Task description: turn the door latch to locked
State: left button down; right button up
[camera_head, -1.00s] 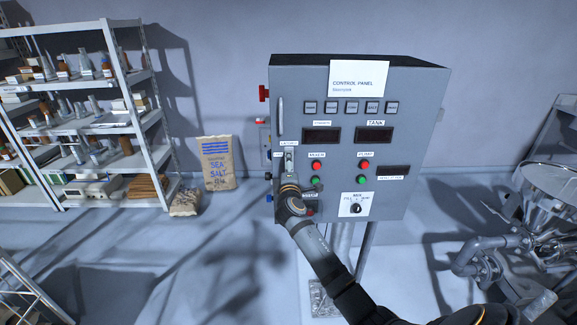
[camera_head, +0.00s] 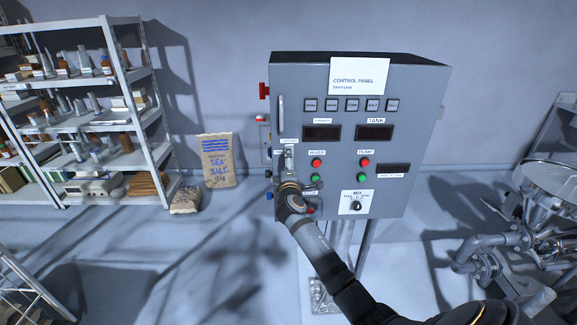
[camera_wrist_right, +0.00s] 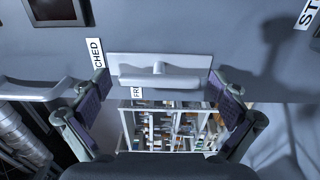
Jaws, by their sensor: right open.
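The door latch (camera_head: 289,160) is on the left side of the grey control panel's front, below a long vertical door handle. In the right wrist view the latch lever (camera_wrist_right: 160,80) is a pale bar on a light plate, with a label ending in "CHED" (camera_wrist_right: 95,58) and a partly hidden label starting "FR" (camera_wrist_right: 137,92) beside it. My right gripper (camera_wrist_right: 160,88) is open, its two dark-padded fingers on either side of the lever with gaps at both ends. In the head view it is at the latch's lower end and hides part of it. My left gripper is not in view.
The control panel (camera_head: 345,75) carries red and green buttons, dark displays and a mix knob (camera_head: 356,207). A sea salt sack (camera_head: 218,160) leans on the wall at left, beside a shelf rack (camera_head: 130,75). A metal hopper (camera_head: 550,185) with pipes stands at right.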

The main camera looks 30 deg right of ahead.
jog(key=v, duration=1.2)
notch_tip(320, 180, down, 22)
jog(key=a+g+y, duration=0.2)
jog(key=g+y, duration=0.1)
jog(key=y, duration=0.1)
jog(key=s+a+f+m+g+y, duration=0.1)
jog(key=s+f, duration=0.2)
jog(key=f, duration=0.4)
jog(key=s+f+m+g+b, duration=0.1)
jog(key=s+f+g, duration=0.1)
jog(key=s+f, duration=0.3)
jog(key=s+a+f+m+g+y, duration=0.1)
jog(key=s+f, duration=0.1)
jog(key=f, duration=0.6)
jog(key=s+a+f+m+g+y, duration=0.2)
jog(key=s+f+m+g, duration=0.2)
jog(key=s+f, duration=1.2)
jog(key=s+f+m+g, duration=0.1)
jog(key=s+f+m, duration=0.1)
jog(key=s, duration=0.9)
jog(key=s+a+f+m+g+b, duration=0.1)
jog(key=s+f, duration=0.4)
jog(key=s, duration=0.6)
jog(key=shift+a+m+g+y, duration=0.2)
jog(key=shift+m+g+y, duration=0.25)
jog(key=shift+m, duration=0.35)
